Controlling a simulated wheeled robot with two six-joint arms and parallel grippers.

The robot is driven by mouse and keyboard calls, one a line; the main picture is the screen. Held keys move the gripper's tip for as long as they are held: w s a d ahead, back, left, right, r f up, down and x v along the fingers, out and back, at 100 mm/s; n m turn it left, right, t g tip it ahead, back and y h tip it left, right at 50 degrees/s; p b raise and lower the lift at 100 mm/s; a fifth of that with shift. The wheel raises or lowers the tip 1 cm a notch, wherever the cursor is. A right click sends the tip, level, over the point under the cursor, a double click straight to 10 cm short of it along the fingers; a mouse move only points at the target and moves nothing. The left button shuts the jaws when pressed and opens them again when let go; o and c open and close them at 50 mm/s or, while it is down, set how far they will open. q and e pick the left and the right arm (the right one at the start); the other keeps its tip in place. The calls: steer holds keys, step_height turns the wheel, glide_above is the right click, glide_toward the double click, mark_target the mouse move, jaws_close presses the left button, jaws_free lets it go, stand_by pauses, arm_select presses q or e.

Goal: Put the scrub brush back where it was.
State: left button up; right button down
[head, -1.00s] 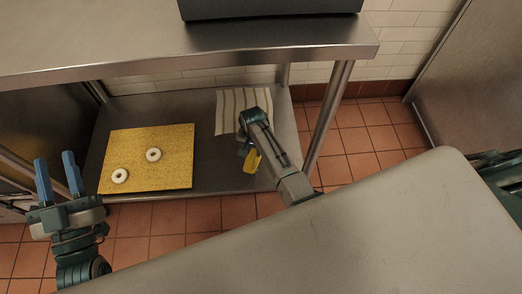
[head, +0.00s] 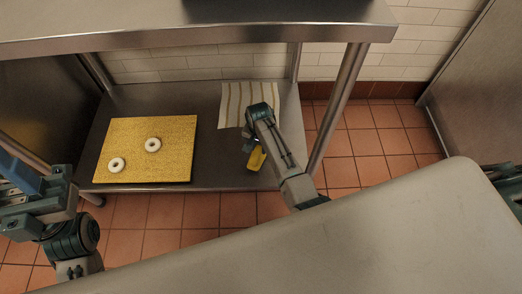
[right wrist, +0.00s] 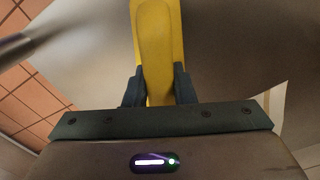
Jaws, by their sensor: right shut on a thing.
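The yellow scrub brush (head: 257,159) is in my right gripper (head: 249,146), over the front right part of the lower steel shelf (head: 208,170). In the right wrist view the brush's yellow handle (right wrist: 156,45) runs up between the two dark fingers of the gripper (right wrist: 158,88), which are shut on it. The bristle end is not visible. My left gripper (head: 20,176), with blue fingers, is at the left edge, partly cut off. Its fingers stood apart in the earlier frame, and it holds nothing that I can see.
A striped cloth (head: 236,98) lies at the back right of the shelf, partly behind my right wrist. The steel tabletop (head: 130,32) hangs above, with a leg (head: 340,105) at right.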

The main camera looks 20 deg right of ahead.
steer(key=shift+f, duration=0.3)
steer(key=shift+r, duration=0.1)
steer(key=c, duration=1.2)
jaws_free()
